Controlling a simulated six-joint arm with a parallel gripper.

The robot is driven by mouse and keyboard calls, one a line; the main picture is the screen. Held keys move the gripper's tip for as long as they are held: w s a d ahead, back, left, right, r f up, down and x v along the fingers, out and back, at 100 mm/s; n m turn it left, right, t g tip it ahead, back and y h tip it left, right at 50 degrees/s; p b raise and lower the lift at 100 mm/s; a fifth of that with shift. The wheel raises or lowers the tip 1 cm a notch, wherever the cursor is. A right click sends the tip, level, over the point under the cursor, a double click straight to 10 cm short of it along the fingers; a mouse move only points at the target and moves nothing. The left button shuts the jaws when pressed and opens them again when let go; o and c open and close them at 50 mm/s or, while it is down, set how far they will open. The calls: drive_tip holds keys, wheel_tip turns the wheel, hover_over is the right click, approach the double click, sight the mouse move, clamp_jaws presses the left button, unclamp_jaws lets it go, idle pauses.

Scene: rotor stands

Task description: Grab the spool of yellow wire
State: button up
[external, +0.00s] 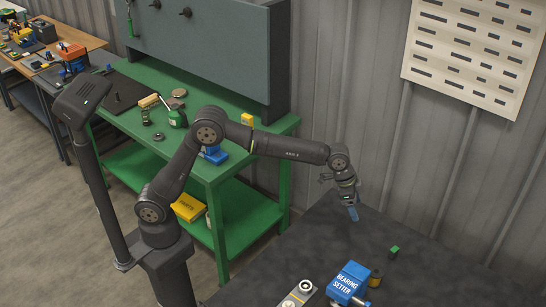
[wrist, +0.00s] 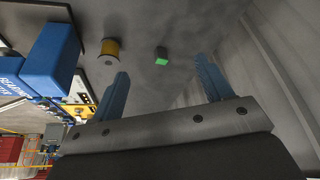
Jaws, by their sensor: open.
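The spool of yellow wire (wrist: 110,48) stands on the dark table in the wrist view, left of centre near the top. In the external view the spool (external: 375,278) sits just right of the blue bearing setter, partly hidden by it. My gripper (external: 352,212) is above the table toward the wall side, apart from the spool. In the wrist view my gripper (wrist: 163,82) shows two blue fingers spread wide with nothing between them. The spool lies beyond the left finger.
The blue bearing setter (external: 350,283) stands beside the spool. A small green block (external: 394,251) lies on the dark table (external: 300,250) between gripper and spool, to the right. A grey fixture (external: 298,293) is at the front edge. The corrugated wall (external: 350,100) bounds the back.

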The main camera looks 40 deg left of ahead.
drive_tip(key=s+d+m+g, duration=0.1)
drive_tip(key=s+d+m, duration=0.2)
drive_tip(key=s+d, duration=0.6)
hover_over(376, 271)
drive_tip(key=a, duration=0.2)
drive_tip(key=f, duration=0.9)
drive_tip(key=shift+s+a+f, duration=0.2)
drive_tip(key=shift+s+f, duration=0.1)
drive_tip(key=shift+f, duration=0.1)
drive_tip(key=shift+h, duration=0.3)
drive_tip(key=shift+x, duration=3.2)
drive_tip(key=shift+r, duration=0.1)
drive_tip(key=c, duration=1.1)
